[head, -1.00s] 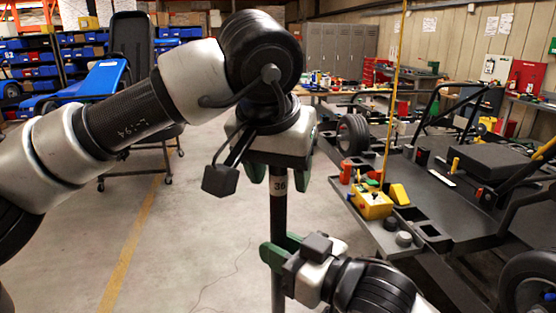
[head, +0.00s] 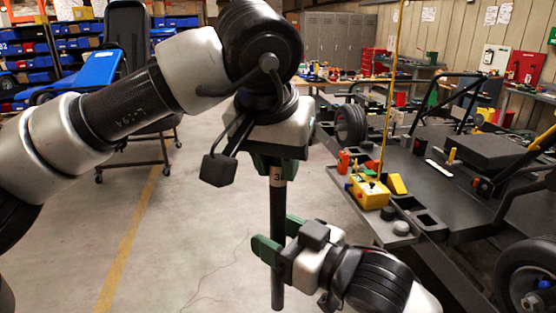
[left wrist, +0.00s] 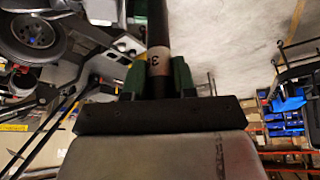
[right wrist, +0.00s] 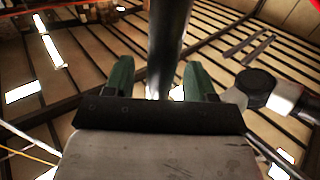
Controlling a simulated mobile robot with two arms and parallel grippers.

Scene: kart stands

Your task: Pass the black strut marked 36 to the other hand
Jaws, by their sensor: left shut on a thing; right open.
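The black strut (head: 277,210) hangs upright with a pale marked band near its upper end; only a "3" is readable. My left gripper (head: 277,163) is shut on the strut just above the band. In the left wrist view, the strut (left wrist: 157,28) and its band sit between the green fingers (left wrist: 158,78). My right gripper (head: 279,238) is open lower down, its green fingers on either side of the strut. In the right wrist view, the strut (right wrist: 168,45) passes between the spread fingers (right wrist: 160,80), with gaps beside it.
A dark kart stand (head: 430,215) with a yellow box (head: 370,192) and a wheel (head: 350,127) stands to the right. A blue-padded creeper or seat (head: 85,77) is at the left back. The floor between is clear.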

